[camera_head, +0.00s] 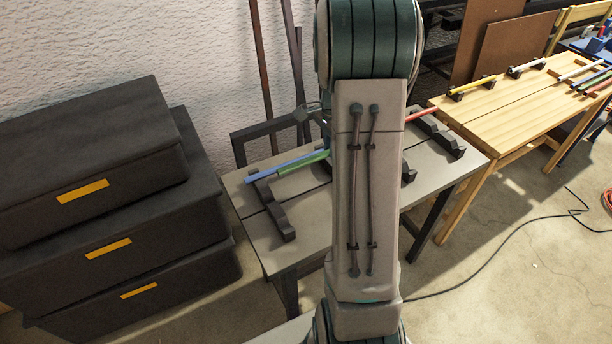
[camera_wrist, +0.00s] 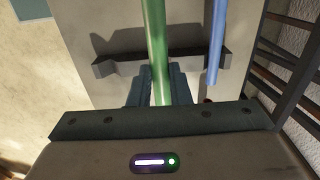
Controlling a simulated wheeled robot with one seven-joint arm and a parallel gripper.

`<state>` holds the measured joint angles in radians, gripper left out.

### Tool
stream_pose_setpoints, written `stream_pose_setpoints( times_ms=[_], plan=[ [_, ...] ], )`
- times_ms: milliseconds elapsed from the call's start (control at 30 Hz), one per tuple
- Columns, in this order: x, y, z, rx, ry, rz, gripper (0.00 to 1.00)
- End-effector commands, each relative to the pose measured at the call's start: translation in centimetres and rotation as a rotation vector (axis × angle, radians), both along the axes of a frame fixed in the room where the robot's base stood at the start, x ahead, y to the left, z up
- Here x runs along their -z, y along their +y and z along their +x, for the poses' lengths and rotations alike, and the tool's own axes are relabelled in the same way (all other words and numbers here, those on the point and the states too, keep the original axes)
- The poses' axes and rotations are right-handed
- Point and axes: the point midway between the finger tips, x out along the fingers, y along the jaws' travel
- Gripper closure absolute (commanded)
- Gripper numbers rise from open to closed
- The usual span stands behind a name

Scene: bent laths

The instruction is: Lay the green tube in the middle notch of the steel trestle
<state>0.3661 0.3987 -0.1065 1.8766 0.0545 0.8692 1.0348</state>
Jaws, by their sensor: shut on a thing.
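The green tube (camera_head: 303,163) lies beside the blue tube (camera_head: 285,165) over the grey table, its right part hidden behind my arm. In the wrist view, my gripper (camera_wrist: 157,86) is shut on the green tube (camera_wrist: 156,40), with one finger on each side. A dark notched trestle bar (camera_head: 272,208) stands at the table's left end. The bar (camera_wrist: 112,66) also shows in the wrist view, with the green tube crossing over its middle part and the blue tube (camera_wrist: 215,45) at its right end. I cannot tell whether the green tube touches the bar.
More dark notched supports (camera_head: 438,136) and a red tube (camera_head: 424,115) are at the grey table's right. A wooden table (camera_head: 500,110) with several tubes stands beyond. Black boxes with yellow labels (camera_head: 110,220) are stacked left. A cable (camera_head: 490,255) lies on the floor.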

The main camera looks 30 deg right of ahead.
Motion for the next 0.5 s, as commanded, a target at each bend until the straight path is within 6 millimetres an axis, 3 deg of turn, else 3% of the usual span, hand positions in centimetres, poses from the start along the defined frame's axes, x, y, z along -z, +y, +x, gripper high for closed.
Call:
stream_pose_setpoints(
  times_ms=[100, 233, 500],
  plan=[
    [1.6, 2.9, -0.2, -0.004, 0.002, 0.002, 1.00],
    [3.1, 5.2, -0.4, -0.002, 0.002, 0.001, 1.00],
    [4.6, 6.9, -0.4, 0.003, 0.000, 0.000, 1.00]
  ],
)
